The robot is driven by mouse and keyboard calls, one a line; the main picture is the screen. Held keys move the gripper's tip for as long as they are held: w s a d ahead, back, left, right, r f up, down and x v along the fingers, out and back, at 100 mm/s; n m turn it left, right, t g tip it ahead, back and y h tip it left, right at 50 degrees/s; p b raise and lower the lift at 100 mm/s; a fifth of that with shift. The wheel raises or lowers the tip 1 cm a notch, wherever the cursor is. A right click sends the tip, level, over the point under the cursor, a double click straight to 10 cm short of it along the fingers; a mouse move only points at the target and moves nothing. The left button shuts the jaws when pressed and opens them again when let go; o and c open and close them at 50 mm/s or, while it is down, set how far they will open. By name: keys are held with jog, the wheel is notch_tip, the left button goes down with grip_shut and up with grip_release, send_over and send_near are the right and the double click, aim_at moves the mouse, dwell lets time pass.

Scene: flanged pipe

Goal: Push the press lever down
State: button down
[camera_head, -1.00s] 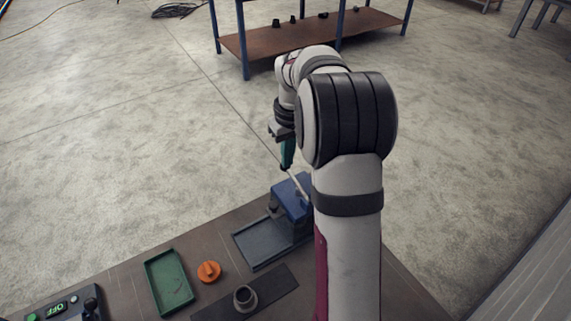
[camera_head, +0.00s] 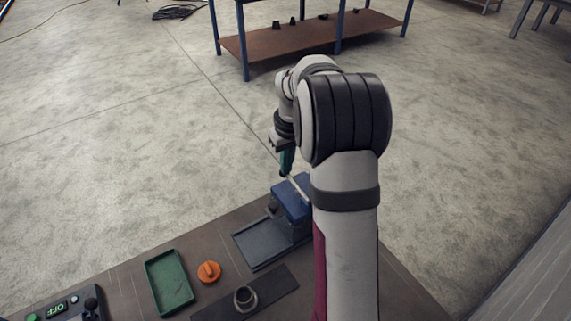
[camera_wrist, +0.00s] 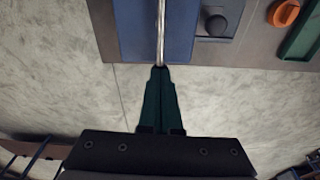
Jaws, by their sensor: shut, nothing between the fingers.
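The blue press (camera_head: 289,200) stands at the far edge of the bench, partly hidden behind my arm. Its pale metal lever (camera_head: 297,186) slants up and left from the press; the lever (camera_wrist: 160,35) also shows as a bright rod in the wrist view. My gripper (camera_head: 286,172) is shut and empty, with its green fingers pointing down at the lever's upper end. In the wrist view the fingertips (camera_wrist: 160,69) meet the end of the rod in the picture. I cannot tell for sure whether they touch it.
A dark tray (camera_head: 258,250) lies in front of the press. An orange knobbed part (camera_head: 209,271), a green tray (camera_head: 168,283), a grey flanged pipe (camera_head: 245,297) on a dark strip and a control box reading OFF (camera_head: 62,305) are on the bench.

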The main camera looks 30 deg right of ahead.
aim_at(294, 184)
jog(key=shift+s+f, duration=0.25)
jog(key=shift+f, duration=0.9)
jog(key=shift+s+r+g, duration=0.15)
jog(key=shift+s+r, duration=0.1)
jog(key=shift+s, duration=0.55)
jog(key=shift+s+r+g, duration=0.15)
jog(key=shift+s+r, duration=0.05)
jog(key=shift+s, duration=0.6)
notch_tip(294, 184, up, 17)
jog(key=shift+s, duration=0.45)
